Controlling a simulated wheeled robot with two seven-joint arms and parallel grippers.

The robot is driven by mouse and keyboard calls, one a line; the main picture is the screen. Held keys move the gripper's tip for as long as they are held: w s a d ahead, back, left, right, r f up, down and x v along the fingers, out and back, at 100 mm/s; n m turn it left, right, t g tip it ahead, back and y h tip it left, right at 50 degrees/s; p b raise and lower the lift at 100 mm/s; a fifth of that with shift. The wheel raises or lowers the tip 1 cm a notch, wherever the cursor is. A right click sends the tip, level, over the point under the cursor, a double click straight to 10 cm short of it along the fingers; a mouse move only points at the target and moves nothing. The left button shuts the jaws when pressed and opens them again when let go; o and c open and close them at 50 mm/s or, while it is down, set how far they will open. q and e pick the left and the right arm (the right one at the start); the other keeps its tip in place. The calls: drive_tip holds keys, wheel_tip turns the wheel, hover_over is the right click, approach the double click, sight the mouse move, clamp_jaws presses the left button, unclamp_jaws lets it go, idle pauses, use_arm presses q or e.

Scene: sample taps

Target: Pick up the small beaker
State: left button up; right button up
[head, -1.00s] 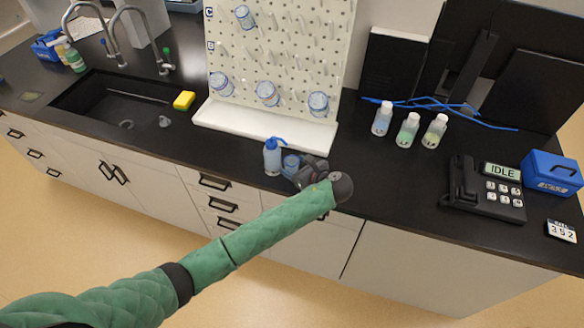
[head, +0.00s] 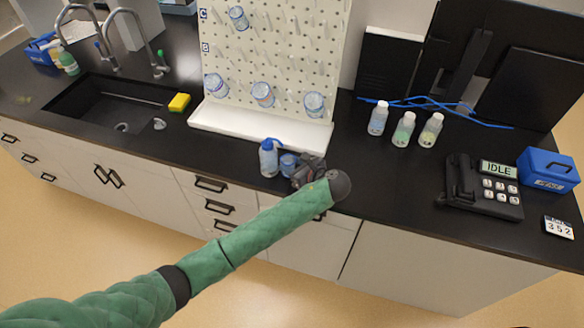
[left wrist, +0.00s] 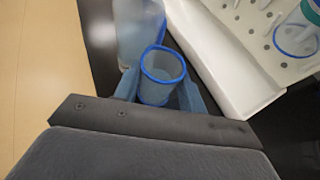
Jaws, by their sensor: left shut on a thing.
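The small beaker (left wrist: 162,76) is a clear cup with a blue rim, seen from above in the left wrist view. It stands between the two fingers of my left gripper (left wrist: 160,90), which is shut on it. In the head view the beaker (head: 288,164) shows beside my left gripper (head: 296,168), close to the front edge of the black counter (head: 400,205). A blue-capped wash bottle (head: 268,158) stands just left of the beaker. My gripper hides part of the beaker in the head view. My right gripper is not in view.
A white pegboard (head: 285,60) with several hanging beakers and a white drip tray (head: 262,128) stands behind. The sink (head: 115,105) is at left. Three bottles (head: 403,130), a phone (head: 484,185) and a blue box (head: 548,170) are at right.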

use_arm(q)
drive_tip(key=shift+r+b, duration=0.65)
drive_tip(key=shift+r, duration=0.3)
drive_tip(key=s+a+r+b, duration=0.5)
drive_tip(key=s+r, duration=0.3)
drive_tip(key=s, duration=0.2)
drive_tip(key=shift+s+a, duration=0.15)
drive_tip(key=shift+a, duration=0.1)
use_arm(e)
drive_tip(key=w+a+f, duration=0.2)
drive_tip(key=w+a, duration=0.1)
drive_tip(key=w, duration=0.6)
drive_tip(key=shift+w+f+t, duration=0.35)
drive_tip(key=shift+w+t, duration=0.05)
